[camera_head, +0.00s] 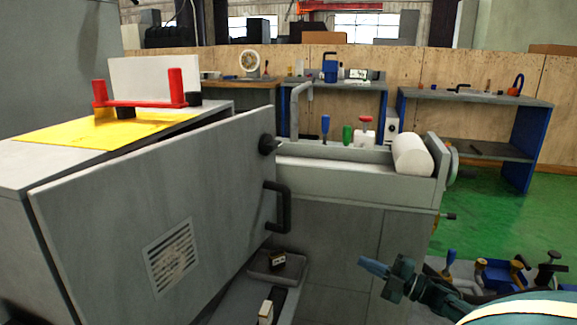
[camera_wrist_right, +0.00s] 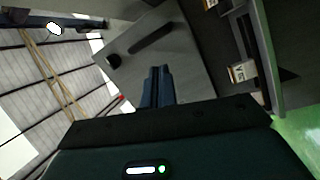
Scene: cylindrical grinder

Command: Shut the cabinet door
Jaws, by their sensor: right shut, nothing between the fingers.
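The grey cabinet door (camera_head: 130,205) fills the left half of the head view. It stands ajar, with its handle edge swung out from the grey cabinet (camera_head: 30,172). The door carries a black handle (camera_head: 285,207), a black knob (camera_head: 268,144) and a vent grille (camera_head: 172,257). My right gripper (camera_head: 366,264) is shut and empty, right of the handle and apart from the door. In the right wrist view its blue fingers (camera_wrist_right: 157,88) point toward the door panel (camera_wrist_right: 180,62), with the door handle (camera_wrist_right: 152,38) beyond them. My left gripper is not in view.
The grinder bed with a white cylinder (camera_head: 412,154) stands behind the door's right edge. A grey tray (camera_head: 262,277) sits below the handle. Levers and knobs (camera_head: 495,270) are at the lower right. Benches (camera_head: 470,98) stand behind; green floor (camera_head: 480,210) is open at right.

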